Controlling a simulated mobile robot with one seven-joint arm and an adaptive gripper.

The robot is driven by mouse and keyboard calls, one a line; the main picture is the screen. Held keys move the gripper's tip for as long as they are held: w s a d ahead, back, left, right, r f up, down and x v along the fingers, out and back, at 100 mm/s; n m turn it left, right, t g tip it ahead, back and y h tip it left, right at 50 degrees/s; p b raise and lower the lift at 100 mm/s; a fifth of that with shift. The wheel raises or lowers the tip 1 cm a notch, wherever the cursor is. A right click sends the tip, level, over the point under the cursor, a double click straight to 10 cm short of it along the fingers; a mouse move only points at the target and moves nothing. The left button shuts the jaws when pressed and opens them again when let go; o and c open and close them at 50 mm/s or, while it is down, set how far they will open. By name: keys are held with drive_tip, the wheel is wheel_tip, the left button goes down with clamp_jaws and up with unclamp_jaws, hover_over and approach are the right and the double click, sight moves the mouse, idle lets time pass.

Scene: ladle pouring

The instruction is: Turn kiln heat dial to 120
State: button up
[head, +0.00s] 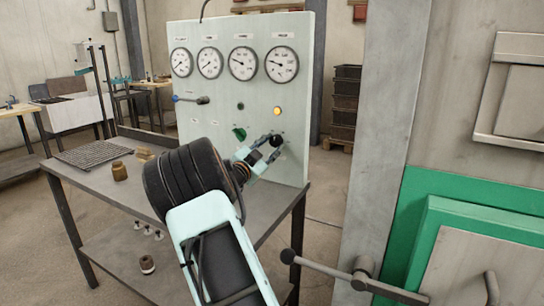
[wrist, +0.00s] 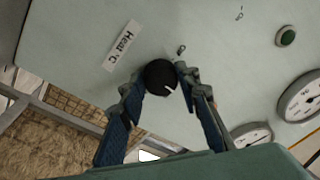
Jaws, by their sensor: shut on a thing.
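The kiln heat dial is a round black knob (wrist: 160,77) on the pale control panel (head: 185,110), with a white pointer mark on its face. A label (wrist: 122,46) reading "Heat °C" is beside it in the wrist view. My gripper (wrist: 158,84) is shut on the dial, one finger on each side. In the head view the dial (head: 276,141) shows at my gripper (head: 266,146), low on the right of the panel. The scale numbers around the dial cannot be read.
Several round gauges (head: 243,63) line the panel top. Below them are a lit amber lamp (head: 277,111), a green knob (head: 239,133) and a blue-handled lever (head: 190,99). A metal table (head: 97,189) stands in front, holding jars and a grate. A green door (head: 440,215) with a handle is at right.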

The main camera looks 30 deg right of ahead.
drive_tip(key=m+g+b, duration=0.1)
drive_tip(key=m+b, duration=0.2)
drive_tip(key=m, duration=0.2)
drive_tip(key=shift+r+m+b, duration=0.1)
drive_tip(key=shift+m+b, duration=0.3)
idle(0.4)
drive_tip(key=o, duration=1.2)
drive_tip(key=shift+c, duration=0.2)
drive_tip(key=shift+a, duration=0.1)
drive_tip(key=v, duration=1.1)
drive_tip(key=shift+a, duration=0.4)
